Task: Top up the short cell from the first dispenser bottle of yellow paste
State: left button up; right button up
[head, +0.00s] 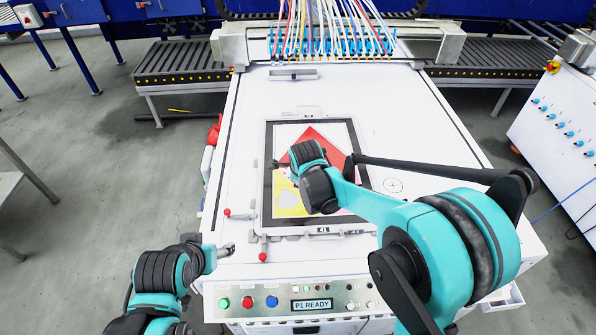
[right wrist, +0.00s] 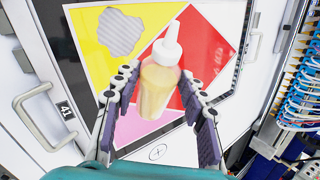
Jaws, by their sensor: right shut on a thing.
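In the right wrist view my right gripper (right wrist: 158,76) is shut on a clear bottle (right wrist: 155,92) of pale yellow paste with a white nozzle cap. The nozzle points away from my wrist, over the panel. Below it is a panel with a yellow cell (right wrist: 88,28), a red cell (right wrist: 205,52) and a pink cell (right wrist: 140,130). A grey wavy patch (right wrist: 120,34) lies within the yellow cell. In the head view, the yellow cell (head: 287,203) is partly hidden by my right arm. My left gripper (head: 226,250) is near the table's front left; its jaw opening is unclear.
A dark frame (head: 268,185) surrounds the panel on the white table (head: 420,130). A handle (right wrist: 35,112) stands beside tag 41. A gantry with coloured hoses (head: 330,35) spans the back. Red knobs (head: 263,257) and a button panel (head: 290,303) reading P1 READY are at the front.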

jog(key=shift+d+f+h, duration=0.15)
jog(key=shift+f+h, duration=0.35)
jog(key=shift+h, duration=0.2)
jog(key=f+n+h+b, duration=0.1)
jog(key=h+b, duration=0.1)
jog(key=d+f+h+b, duration=0.1)
jog(key=h, duration=0.1)
jog(key=shift+n+b, duration=0.35)
jog(key=shift+n, duration=0.05)
pick_arm(q)
notch_tip(320, 180, down, 14)
jog(key=b, duration=1)
pick_arm(e)
jog(key=a+n+h, duration=0.1)
jog(key=h, duration=0.1)
jog(key=a+f+n+t+h, duration=0.1)
jog(key=h, duration=0.2)
jog(key=f+n+h, duration=0.1)
jog(key=h, duration=0.1)
jog(key=shift+a+t+h, duration=0.3)
jog(key=shift+a+t, duration=0.1)
pick_arm(q)
jog(key=shift+f+b, duration=0.35)
pick_arm(e)
jog(key=shift+a+n+h, duration=0.2)
jog(key=shift+n+h, duration=0.2)
jog(key=shift+h, duration=0.1)
jog(key=shift+r+t, duration=0.1)
jog(key=shift+t, duration=0.2)
jog(key=shift+a, duration=0.1)
